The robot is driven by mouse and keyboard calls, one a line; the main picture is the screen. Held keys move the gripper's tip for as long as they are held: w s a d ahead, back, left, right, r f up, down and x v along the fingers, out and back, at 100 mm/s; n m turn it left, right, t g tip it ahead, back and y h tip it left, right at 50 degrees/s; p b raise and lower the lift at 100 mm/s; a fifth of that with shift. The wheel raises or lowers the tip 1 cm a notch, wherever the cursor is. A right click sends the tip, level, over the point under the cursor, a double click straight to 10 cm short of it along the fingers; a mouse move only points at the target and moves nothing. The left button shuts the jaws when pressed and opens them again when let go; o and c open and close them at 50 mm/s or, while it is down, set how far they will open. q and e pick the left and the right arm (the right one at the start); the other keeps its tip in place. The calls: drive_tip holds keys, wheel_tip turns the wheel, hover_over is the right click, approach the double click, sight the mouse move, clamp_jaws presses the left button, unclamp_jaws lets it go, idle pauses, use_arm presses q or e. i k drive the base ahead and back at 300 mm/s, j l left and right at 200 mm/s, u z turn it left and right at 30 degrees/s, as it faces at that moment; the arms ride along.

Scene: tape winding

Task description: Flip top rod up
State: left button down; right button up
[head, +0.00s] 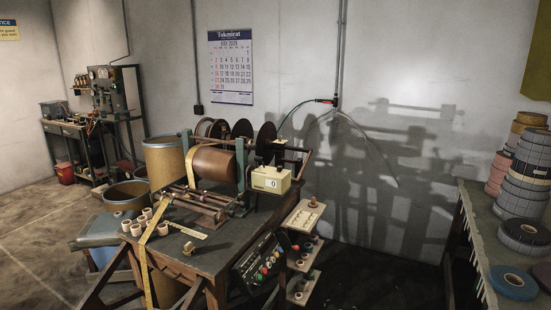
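The tape winding machine stands on the dark workbench (222,246). Its large brown roll (213,166) sits between two green uprights, the right one (240,165) nearer. Several metal rods (196,203) run across the machine in front of and below the roll, roughly level. I cannot tell for certain which of them is the top rod; at this size its hinge and ends are not clear. A yellow tape strip (146,262) hangs over the front left of the bench. Neither of my grippers shows in the head view.
Small cores (136,228) stand at the bench's left. A counter box (271,179) reading 0, a button panel (262,262) and a stepped shelf (303,216) are at its right. A side table holds tape rolls (513,282). Drums (165,165) stand behind left. Floor is open at far left.

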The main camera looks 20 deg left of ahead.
sight(253, 146)
drive_tip(key=i+j, duration=0.1)
drive_tip(key=i, duration=1)
